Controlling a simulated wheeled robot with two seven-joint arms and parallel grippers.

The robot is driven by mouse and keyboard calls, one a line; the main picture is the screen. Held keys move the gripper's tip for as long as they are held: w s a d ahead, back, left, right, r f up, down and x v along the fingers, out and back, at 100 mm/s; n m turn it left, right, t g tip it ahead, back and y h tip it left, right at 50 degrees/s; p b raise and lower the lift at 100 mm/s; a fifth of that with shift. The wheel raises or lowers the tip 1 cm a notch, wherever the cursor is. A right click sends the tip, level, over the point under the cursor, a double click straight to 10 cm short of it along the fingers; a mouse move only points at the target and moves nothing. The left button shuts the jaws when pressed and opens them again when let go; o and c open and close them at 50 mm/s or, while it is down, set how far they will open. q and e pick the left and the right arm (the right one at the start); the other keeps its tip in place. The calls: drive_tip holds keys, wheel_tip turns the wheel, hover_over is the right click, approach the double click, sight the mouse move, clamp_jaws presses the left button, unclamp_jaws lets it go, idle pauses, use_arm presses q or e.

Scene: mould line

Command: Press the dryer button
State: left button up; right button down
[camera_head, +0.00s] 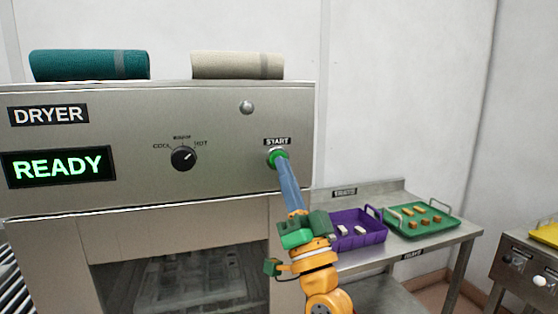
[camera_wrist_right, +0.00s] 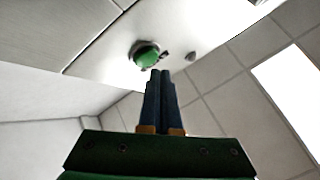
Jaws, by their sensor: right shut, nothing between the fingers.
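The dryer (camera_head: 225,120) is a steel machine with a lit display (camera_head: 58,166) that reads READY in green. Its green round start button (camera_head: 276,156) sits under a START label at the right of the panel. The button also shows in the right wrist view (camera_wrist_right: 147,56), just beyond the fingers. My right gripper (camera_head: 284,166) is shut and empty, its blue fingers pointing up at the button. The tips overlap the button's lower edge in the head view; I cannot tell whether they touch it. My left gripper is not in view.
A black dial (camera_head: 183,158) sits on the panel left of the button. A rolled teal towel (camera_head: 90,65) and a beige one (camera_head: 237,65) lie on top. A steel table at right holds a purple basket (camera_head: 375,238) and a green tray (camera_head: 447,229).

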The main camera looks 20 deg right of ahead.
idle(0.3)
drive_tip(key=shift+w, duration=0.45)
drive_tip(key=shift+w+b, duration=0.35)
idle(0.6)
drive_tip(key=shift+s+p, duration=0.45)
drive_tip(key=shift+s, duration=0.3)
drive_tip(key=s+p, duration=0.2)
drive_tip(key=s, duration=0.3)
idle(0.4)
